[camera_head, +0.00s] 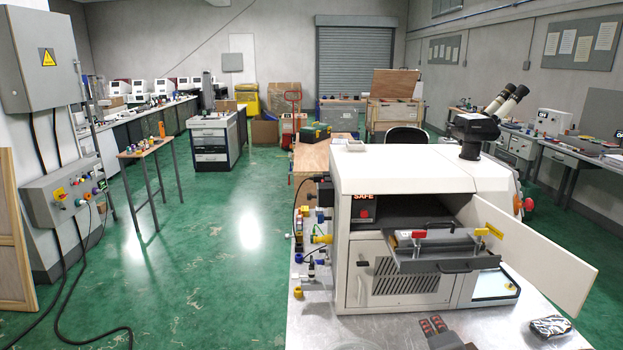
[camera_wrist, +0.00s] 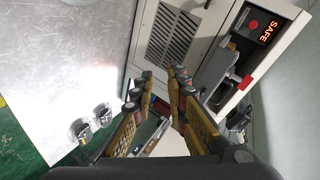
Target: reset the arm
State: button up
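My gripper (camera_wrist: 162,75) shows in the wrist view, its two yellow-and-dark fingers apart with nothing held between them. Beyond the fingers is the front of the white machine, with its vented panel (camera_wrist: 175,32) and lit SAFE sign (camera_wrist: 268,27). In the head view the machine (camera_head: 400,175) stands on the metal table, its door (camera_head: 540,265) swung open to the right. A grey tray (camera_head: 440,250) with red and yellow clamps sits at its opening. A dark shape with reddish pads shows at the bottom edge; I cannot tell whether it is my gripper.
The metal table (camera_head: 375,330) is mostly bare in front of the machine. A small patterned object (camera_head: 551,326) lies at its right. Two small metallic items (camera_wrist: 80,130) (camera_wrist: 103,115) sit on the table in the wrist view. Green floor (camera_head: 220,260) is open to the left.

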jog(key=s+a+f+n+g+y, duration=0.3)
jog(key=s+a+f+n+g, duration=0.2)
jog(key=s+a+n, duration=0.45)
jog(key=s+r+n, duration=0.2)
jog(key=s+n, duration=0.1)
jog(key=s, duration=0.2)
jog(key=s+d+r+n+g, duration=0.1)
jog(key=s+r+n, duration=0.2)
jog(key=s, duration=0.2)
jog(key=shift+r+g, duration=0.3)
jog(key=shift+o, duration=0.5)
jog(key=shift+d, duration=0.1)
dwell(0.6)
